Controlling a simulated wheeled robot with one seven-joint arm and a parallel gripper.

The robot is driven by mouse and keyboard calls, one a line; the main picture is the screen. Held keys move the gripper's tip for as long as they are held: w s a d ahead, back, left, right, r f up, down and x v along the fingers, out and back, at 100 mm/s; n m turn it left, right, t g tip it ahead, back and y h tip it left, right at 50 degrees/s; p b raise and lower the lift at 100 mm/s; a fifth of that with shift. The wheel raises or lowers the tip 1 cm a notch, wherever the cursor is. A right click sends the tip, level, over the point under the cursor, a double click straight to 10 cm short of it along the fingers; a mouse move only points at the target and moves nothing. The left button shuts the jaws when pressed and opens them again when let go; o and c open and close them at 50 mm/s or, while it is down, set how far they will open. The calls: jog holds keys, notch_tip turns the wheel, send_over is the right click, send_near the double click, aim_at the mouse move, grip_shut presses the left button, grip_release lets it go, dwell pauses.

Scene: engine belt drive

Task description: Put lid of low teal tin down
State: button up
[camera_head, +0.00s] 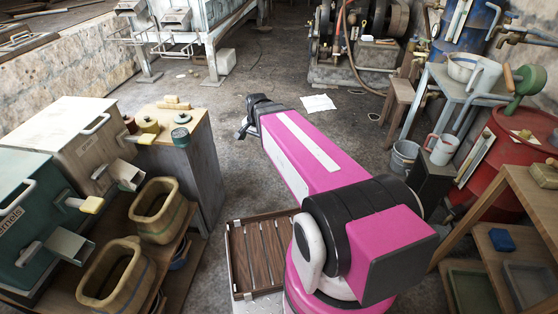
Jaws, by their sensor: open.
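A low teal tin (181,136) stands near the front right corner of the wooden cabinet top. A small round teal piece with a pale centre (182,118) shows just behind it; at this size I cannot tell whether it is the lid, or whether it lies on the top or on something. My gripper (241,132) is open, to the right of the cabinet and apart from the tin. It is partly hidden by my pink arm, and I see no lid between its fingers.
The cabinet top (165,152) also holds a yellow tin (148,125), a dark red round thing (130,124) and wooden blocks (173,103). Large dispenser boxes (75,135) stand to the left, with oval tubs (158,212) in front. The floor right of the cabinet is clear.

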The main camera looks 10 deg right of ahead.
jog(key=s+d+f+n+g+h, duration=0.1)
jog(key=s+d+f+n, duration=0.3)
jog(key=s+d+n, duration=0.3)
jog(key=s+d, duration=0.1)
jog(key=s, duration=0.1)
jog(key=shift+s+f, duration=0.15)
jog(key=shift+s, duration=0.2)
